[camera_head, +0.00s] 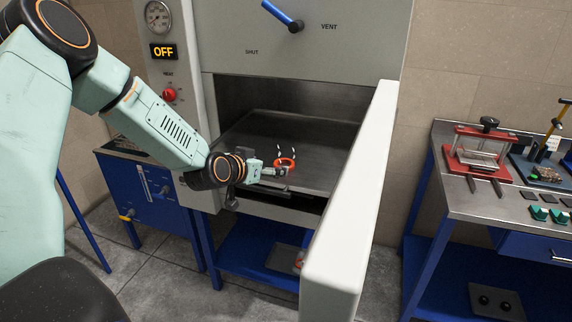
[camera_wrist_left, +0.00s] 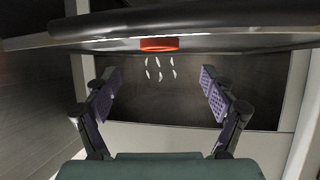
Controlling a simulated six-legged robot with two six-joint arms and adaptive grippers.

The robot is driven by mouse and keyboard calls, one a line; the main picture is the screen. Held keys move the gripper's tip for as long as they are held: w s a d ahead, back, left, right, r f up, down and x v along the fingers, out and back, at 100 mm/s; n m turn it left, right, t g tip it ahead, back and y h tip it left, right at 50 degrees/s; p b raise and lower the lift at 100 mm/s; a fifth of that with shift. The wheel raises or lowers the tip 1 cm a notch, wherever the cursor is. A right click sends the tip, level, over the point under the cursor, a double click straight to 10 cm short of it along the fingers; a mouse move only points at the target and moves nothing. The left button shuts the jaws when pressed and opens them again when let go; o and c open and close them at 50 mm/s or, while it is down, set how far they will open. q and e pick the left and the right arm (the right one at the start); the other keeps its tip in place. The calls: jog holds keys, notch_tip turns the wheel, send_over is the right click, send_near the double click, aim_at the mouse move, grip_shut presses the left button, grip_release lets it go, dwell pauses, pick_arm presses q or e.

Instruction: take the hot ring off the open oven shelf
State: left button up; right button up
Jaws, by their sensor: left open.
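The hot ring (camera_head: 286,162) is orange-red and sits on the oven shelf (camera_head: 262,134) near its front, with pale wisps above it. My left gripper (camera_head: 280,172) is open and reaches in from the left, its fingertips overlapping the ring's near side in the head view. In the left wrist view the ring (camera_wrist_left: 158,44) is centred sideways between the two open fingers (camera_wrist_left: 160,78), nearer the picture's top edge. It is not between the pads there. I cannot tell whether a finger touches it. My right gripper is not in view.
The open oven door (camera_head: 345,215) stands out to the right of the shelf. The oven panel (camera_head: 172,75) reads OFF. A blue cabinet (camera_head: 155,195) stands left. A workbench (camera_head: 500,205) with a red press (camera_head: 480,155) stands right.

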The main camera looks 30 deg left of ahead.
aim_at(287, 163)
pick_arm(q)
jog(key=shift+b+x, duration=0.3)
jog(key=shift+x, duration=3.3)
jog(key=shift+c, duration=0.2)
jog(key=c, duration=1)
